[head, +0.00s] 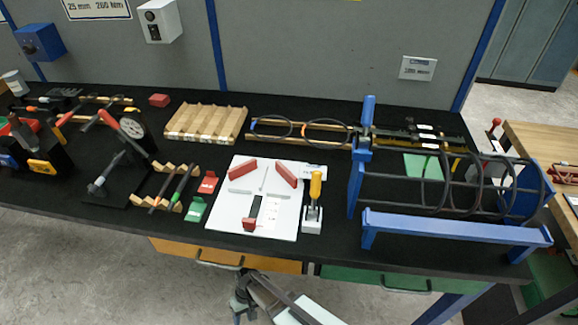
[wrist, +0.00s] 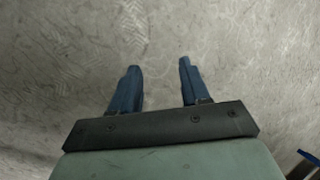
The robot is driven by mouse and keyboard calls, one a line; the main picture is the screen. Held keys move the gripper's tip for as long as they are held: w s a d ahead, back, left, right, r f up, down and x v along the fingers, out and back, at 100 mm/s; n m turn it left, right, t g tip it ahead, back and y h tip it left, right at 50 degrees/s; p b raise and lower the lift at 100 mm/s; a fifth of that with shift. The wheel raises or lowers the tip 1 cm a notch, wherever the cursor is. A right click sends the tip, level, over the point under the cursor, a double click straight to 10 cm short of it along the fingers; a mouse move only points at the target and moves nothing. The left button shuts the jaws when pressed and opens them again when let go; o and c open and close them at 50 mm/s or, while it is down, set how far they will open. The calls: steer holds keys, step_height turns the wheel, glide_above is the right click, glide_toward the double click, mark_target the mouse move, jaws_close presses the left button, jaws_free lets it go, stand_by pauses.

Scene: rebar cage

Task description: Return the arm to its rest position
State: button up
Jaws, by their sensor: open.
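My gripper (wrist: 158,85) shows in the wrist view with two blue fingers apart and nothing between them. Bare grey floor lies beyond the fingertips. In the head view my arm is low at the bottom centre, in front of the bench's front edge and below its top. The gripper's fingertips cannot be made out clearly in the head view.
The black bench top (head: 330,250) carries a blue stand with a rebar cage (head: 430,185), a white board (head: 225,205), a yellow-handled tool (head: 315,190) and a wooden rack (head: 205,122). Drawers (head: 390,281) sit under the front edge. The floor in front is clear.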

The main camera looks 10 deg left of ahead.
steer(key=s+d+r+m+g, duration=0.15)
steer(key=d+m, duration=0.45)
steer(key=d, duration=2.4)
steer(key=s+d+r+m, duration=0.2)
steer(key=s+d, duration=0.3)
steer(key=d, duration=0.4)
steer(key=shift+s+d+r+g+h, duration=0.25)
steer(key=shift+s+r+g+h, duration=0.05)
steer(key=shift+s+g+h, duration=0.1)
